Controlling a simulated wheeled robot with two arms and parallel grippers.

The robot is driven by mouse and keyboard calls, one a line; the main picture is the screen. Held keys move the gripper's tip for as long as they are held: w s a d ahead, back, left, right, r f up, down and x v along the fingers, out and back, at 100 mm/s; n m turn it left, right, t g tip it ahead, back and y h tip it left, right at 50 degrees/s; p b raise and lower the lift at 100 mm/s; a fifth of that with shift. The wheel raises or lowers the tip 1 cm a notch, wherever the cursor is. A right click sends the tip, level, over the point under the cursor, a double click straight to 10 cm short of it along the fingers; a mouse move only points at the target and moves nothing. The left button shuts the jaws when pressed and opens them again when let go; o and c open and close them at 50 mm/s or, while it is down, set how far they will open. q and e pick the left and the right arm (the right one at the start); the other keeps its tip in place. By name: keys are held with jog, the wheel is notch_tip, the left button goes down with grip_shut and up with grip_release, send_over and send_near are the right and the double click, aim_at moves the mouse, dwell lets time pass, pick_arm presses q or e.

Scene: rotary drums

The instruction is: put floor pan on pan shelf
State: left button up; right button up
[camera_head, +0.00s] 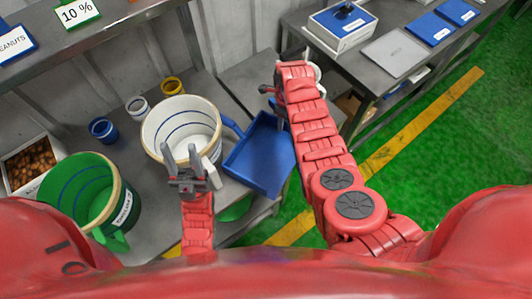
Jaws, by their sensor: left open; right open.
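A blue pan (260,158) with a handle at its upper left lies at the right edge of the grey table, just left of my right arm. Whether it rests flat or touches the arm is unclear. My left gripper (181,160) is open and empty, in front of the white bucket (159,131). My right gripper (272,96) is open, above and beyond the pan, partly hidden by its own wrist. I cannot tell which surface is the pan shelf.
A green bucket (121,204) and a box of brown nuts (33,159) stand at left. Small blue (103,129), white and yellow cups stand behind. A right-hand bench holds a blue-topped scale (342,24) and a grey plate (395,52). Green floor is clear at right.

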jog(key=shift+c, duration=0.3)
grip_shut()
dwell(1.1)
